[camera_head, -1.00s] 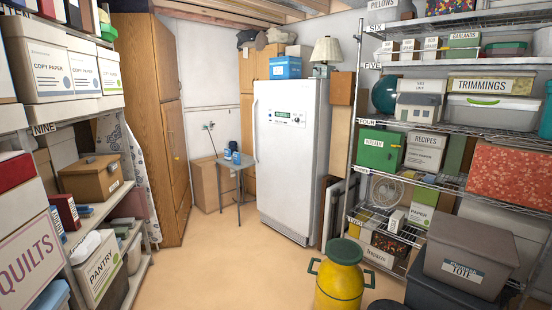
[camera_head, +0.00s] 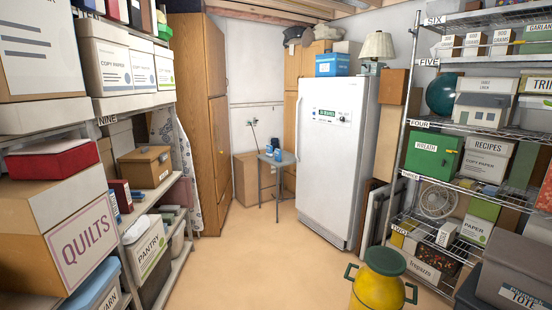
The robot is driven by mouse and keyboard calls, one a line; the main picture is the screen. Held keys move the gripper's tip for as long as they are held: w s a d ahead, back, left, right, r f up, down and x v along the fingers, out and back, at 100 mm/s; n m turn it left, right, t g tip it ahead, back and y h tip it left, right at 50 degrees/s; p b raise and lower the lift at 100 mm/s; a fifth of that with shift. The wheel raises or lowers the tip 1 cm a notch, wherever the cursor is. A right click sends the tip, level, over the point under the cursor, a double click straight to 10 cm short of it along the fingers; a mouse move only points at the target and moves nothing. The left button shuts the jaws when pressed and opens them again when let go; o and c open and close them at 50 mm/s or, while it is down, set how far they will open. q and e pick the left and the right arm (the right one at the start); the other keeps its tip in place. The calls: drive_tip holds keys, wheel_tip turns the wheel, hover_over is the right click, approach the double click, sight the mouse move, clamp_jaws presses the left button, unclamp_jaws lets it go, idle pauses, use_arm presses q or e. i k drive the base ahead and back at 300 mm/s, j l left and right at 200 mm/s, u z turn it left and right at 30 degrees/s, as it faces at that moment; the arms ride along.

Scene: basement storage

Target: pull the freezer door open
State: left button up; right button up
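The freezer is a tall white upright unit (camera_head: 335,165) at the back of the room, right of centre. Its door is shut, with a long vertical handle (camera_head: 297,140) along the left edge. A green label and a dark round knob are near the top of the door. Neither of my grippers shows in the head view, so their state is hidden.
A small grey table (camera_head: 277,160) stands left of the freezer, near a cardboard box (camera_head: 247,178). A yellow can (camera_head: 381,284) stands on the floor at front right. Shelves (camera_head: 430,215) line the right, more the left. The middle floor (camera_head: 265,260) is clear.

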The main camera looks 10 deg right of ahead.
sight(329, 150)
drive_tip(key=i, duration=2.95)
